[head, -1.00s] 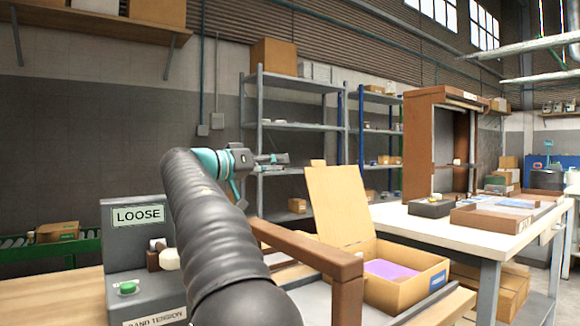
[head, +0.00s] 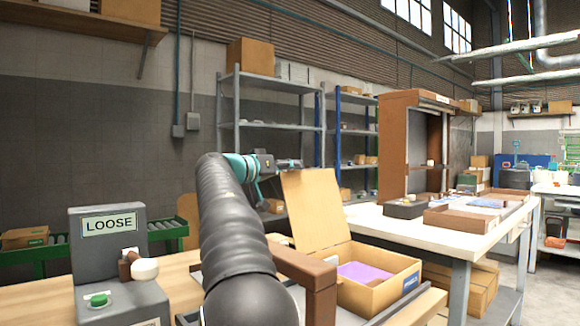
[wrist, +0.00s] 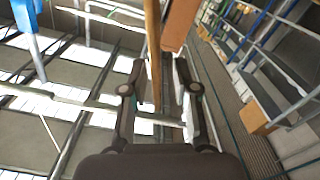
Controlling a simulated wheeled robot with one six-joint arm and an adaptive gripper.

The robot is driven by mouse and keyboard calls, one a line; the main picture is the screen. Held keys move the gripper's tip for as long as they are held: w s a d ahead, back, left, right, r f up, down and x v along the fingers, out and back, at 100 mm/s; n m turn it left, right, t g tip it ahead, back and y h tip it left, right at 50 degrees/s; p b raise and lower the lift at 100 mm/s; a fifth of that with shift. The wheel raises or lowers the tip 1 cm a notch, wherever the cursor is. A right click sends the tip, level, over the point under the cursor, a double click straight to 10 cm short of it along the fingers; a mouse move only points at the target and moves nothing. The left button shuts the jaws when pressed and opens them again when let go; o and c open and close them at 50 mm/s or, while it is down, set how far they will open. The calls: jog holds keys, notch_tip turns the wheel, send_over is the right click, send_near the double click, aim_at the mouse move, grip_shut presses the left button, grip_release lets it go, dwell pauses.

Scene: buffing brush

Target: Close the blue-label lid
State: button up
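The cardboard box (head: 383,297) with a blue label (head: 411,282) stands on the bench at right of centre. Its tan lid (head: 315,210) is open and stands nearly upright, leaning back. Something purple (head: 364,272) lies inside the box. My gripper (head: 298,163) is just above and behind the lid's top edge in the head view; I cannot tell whether it touches. In the wrist view my gripper (wrist: 158,68) has its fingers apart. A thin tan strip (wrist: 153,40) shows between them; I cannot tell whether it is the lid's edge.
A brown wooden frame (head: 318,280) stands left of the box. A grey unit marked LOOSE (head: 108,225), with a green button, is at the left. A white table (head: 400,228) with a tall brown cabinet (head: 395,145) and trays is behind right. Metal shelves (head: 270,88) stand at the back.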

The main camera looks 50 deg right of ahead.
jog(key=shift+d, duration=0.45)
grip_shut()
